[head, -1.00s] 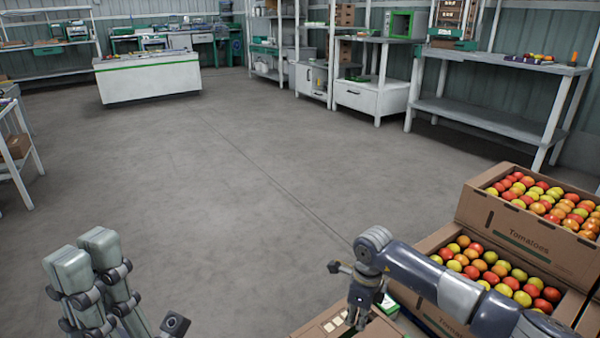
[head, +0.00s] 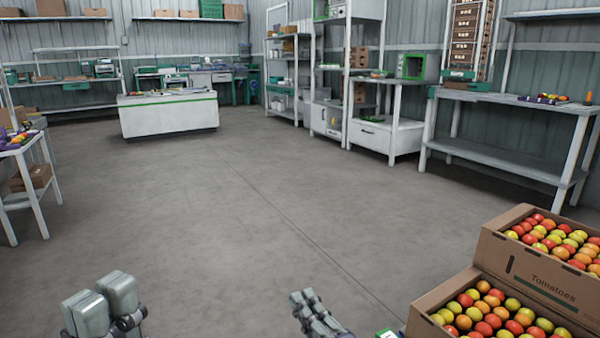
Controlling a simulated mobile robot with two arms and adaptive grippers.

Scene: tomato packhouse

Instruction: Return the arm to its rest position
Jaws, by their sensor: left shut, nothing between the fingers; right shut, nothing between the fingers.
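My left gripper (head: 102,302) is at the bottom left of the head view. Its two pale grey fingers point up and lie side by side, shut and empty. My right gripper (head: 303,299) is at the bottom centre. Most of both arms is below the picture. Neither gripper touches anything that I can see.
Two cardboard boxes of tomatoes stand at the lower right, a higher one (head: 521,270) behind a lower one (head: 422,306). A workbench (head: 500,157) stands on the right, a white counter (head: 168,117) at the back and a table (head: 27,200) on the left. The floor between is clear.

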